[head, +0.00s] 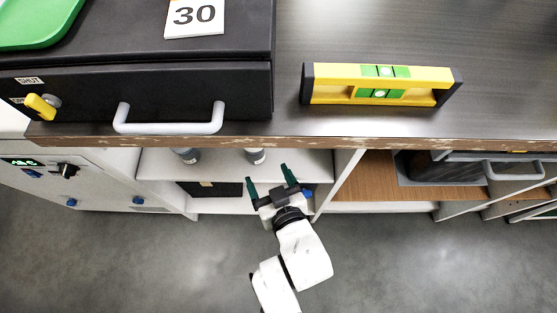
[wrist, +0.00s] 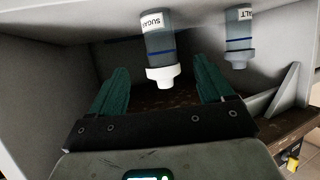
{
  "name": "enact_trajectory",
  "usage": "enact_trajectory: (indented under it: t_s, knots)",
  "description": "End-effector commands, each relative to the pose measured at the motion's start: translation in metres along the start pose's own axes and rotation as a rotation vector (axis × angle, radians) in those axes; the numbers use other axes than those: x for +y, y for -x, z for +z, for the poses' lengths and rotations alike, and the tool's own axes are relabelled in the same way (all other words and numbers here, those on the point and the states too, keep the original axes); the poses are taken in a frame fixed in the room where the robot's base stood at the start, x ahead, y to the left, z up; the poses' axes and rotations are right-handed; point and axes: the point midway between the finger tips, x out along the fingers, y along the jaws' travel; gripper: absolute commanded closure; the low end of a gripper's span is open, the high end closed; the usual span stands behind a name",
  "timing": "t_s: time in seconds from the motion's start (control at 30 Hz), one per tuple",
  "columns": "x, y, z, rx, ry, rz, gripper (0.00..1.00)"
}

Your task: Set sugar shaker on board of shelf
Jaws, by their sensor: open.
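The sugar shaker (wrist: 160,45), a grey bottle with a blue band, a white cap and a SUGAR label, shows cap-down in the wrist view, between my two green fingers. In the head view a shaker (head: 256,156), seemingly this one, is partly hidden under the counter edge on a white shelf board (head: 305,166). My gripper (head: 267,173) is open and empty in front of the shelf, with its fingers pointing towards the shaker. I cannot tell how far the fingertips reach along it.
A similar shaker labelled ALT (wrist: 238,38) stands beside the sugar shaker. A dark box (head: 222,188) sits on a lower level. The counter (head: 400,120) overhangs the shelf and carries a yellow spirit level (head: 335,72) and a black drawer unit (head: 80,100). A wooden board (head: 365,180) lies to the right.

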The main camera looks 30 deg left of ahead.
Motion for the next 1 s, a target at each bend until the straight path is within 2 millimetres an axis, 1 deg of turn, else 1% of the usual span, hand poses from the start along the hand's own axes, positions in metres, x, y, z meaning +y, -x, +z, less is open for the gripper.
enact_trajectory:
  t_s: [0.27, 0.33, 0.37, 0.47, 0.5, 0.57, 0.6, 0.67, 0.7, 0.77, 0.8, 0.83, 0.9, 1.0]
  knots:
    - [0.002, 0.002, 0.001, -0.004, -0.002, 0.004, 0.20]
    - [0.013, 0.006, 0.005, -0.026, -0.011, 0.026, 0.20]
    - [0.021, 0.009, 0.009, -0.043, -0.018, 0.043, 0.20]
    - [0.066, 0.030, 0.029, -0.144, -0.064, 0.137, 0.20]
    - [0.087, 0.045, 0.042, -0.201, -0.094, 0.185, 0.20]
    - [0.121, 0.073, 0.062, -0.296, -0.150, 0.264, 0.20]
    - [0.140, 0.095, 0.077, -0.364, -0.194, 0.314, 0.20]
    - [0.163, 0.131, 0.099, -0.464, -0.264, 0.383, 0.20]
    - [0.174, 0.156, 0.113, -0.528, -0.313, 0.424, 0.20]
    - [0.185, 0.195, 0.133, -0.624, -0.394, 0.481, 0.20]
    - [0.189, 0.221, 0.145, -0.684, -0.451, 0.513, 0.20]
    - [0.190, 0.240, 0.153, -0.726, -0.493, 0.535, 0.20]
    - [0.187, 0.279, 0.169, -0.813, -0.588, 0.572, 0.20]
    - [0.175, 0.323, 0.183, -0.910, -0.702, 0.604, 0.20]
